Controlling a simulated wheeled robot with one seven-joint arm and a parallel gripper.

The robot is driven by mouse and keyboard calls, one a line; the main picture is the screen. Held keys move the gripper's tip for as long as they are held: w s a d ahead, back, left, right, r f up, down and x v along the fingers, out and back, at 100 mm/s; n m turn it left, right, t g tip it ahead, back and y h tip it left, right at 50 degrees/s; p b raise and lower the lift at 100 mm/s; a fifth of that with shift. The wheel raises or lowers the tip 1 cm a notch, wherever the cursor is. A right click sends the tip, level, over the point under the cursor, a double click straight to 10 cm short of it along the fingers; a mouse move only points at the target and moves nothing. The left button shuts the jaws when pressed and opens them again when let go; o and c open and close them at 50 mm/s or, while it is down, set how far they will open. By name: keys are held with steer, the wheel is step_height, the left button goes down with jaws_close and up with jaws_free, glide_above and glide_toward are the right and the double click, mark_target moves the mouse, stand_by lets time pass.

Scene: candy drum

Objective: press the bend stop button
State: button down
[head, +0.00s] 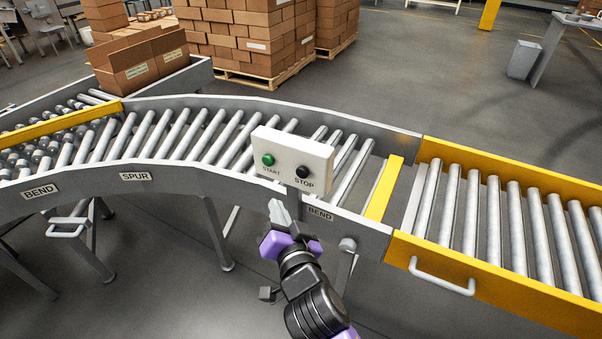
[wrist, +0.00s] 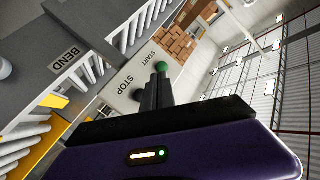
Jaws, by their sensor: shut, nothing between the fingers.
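A pale control box (head: 291,160) stands at the front edge of the roller conveyor, above a BEND label. It has a green START button (head: 268,159) on the left and a black STOP button (head: 303,172) on the right. My gripper (head: 278,207) is shut and empty, below and in front of the box in the head view. In the wrist view my shut fingers (wrist: 157,90) point toward the box face (wrist: 128,80). The green button (wrist: 162,66) shows just beyond the fingertips. The black button (wrist: 140,95) is partly hidden behind the fingers. I cannot tell whether the fingers touch the box.
The curved roller conveyor (head: 190,135) runs behind the box. A yellow-sided section (head: 500,270) with a handle lies to the right. The conveyor's grey side rail (head: 230,185) passes close to my gripper. Stacked cartons (head: 245,35) stand on pallets behind.

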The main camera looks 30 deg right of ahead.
mark_target(302, 172)
steer(key=w+d+p, duration=0.3)
steer(key=w+d, duration=0.2)
steer(key=d, duration=0.1)
steer(key=shift+d, duration=0.35)
steer(key=shift+d, duration=0.1)
stand_by(1.9)
steer(key=shift+w+d, duration=0.2)
steer(key=shift+d, duration=0.05)
steer(key=shift+w+d, duration=0.25)
steer(key=shift+d, duration=0.15)
stand_by(1.0)
steer(key=shift+s+a, duration=0.5)
steer(key=shift+a, duration=0.2)
